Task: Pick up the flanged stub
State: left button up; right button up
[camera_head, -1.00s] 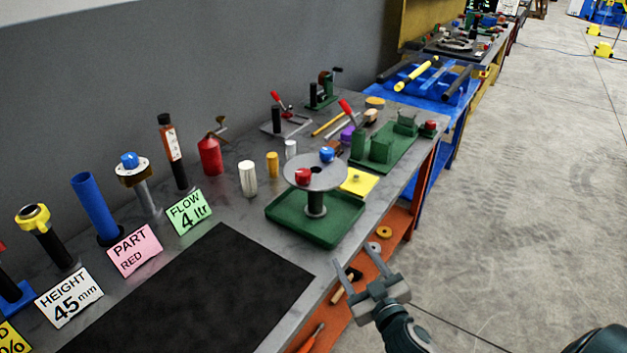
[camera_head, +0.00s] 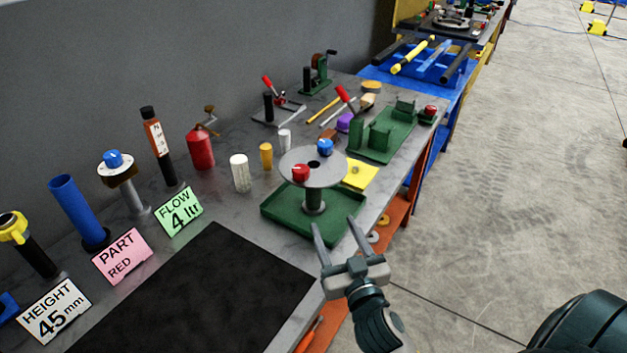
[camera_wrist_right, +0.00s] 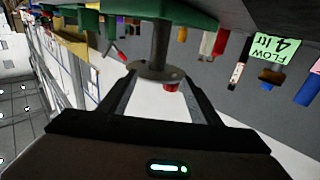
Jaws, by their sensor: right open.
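A grey round disc (camera_head: 314,168) stands on a short post in a green tray (camera_head: 275,216). A small red stub (camera_head: 300,173) sits at the disc's near left edge, and a blue one (camera_head: 325,147) at its far right edge. I cannot tell which is the flanged stub. The red stub (camera_wrist_right: 171,86) also shows in the right wrist view, beside the disc (camera_wrist_right: 155,72) between the fingers' lines; no blue one is visible there. My right gripper (camera_head: 335,223) is open and empty, near the tray's front right, apart from the disc. My left gripper is not in view.
A yellow pad (camera_head: 361,174) and a green fixture (camera_head: 383,139) stand behind the tray. White and yellow cylinders (camera_head: 266,156) stand left of it. Cards, a blue tube (camera_head: 76,208) and a red can (camera_head: 201,148) line the wall side. A black mat (camera_head: 190,295) lies clear in front.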

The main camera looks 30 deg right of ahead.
aim_at(314, 187)
jog(key=w+d+p, duration=0.2)
jog(key=w+p, duration=0.2)
jog(key=w, duration=0.8)
jog(key=shift+d, duration=0.2)
jog(key=w+p, duration=0.1)
jog(key=w+d+p, duration=0.1)
jog(key=w, duration=0.1)
jog(key=w+p, duration=0.1)
jog(key=w, duration=0.1)
jog(key=shift+d+r, duration=0.25)
jog(key=shift+r, duration=0.15)
grip_shut()
jog(key=shift+r, duration=0.15)
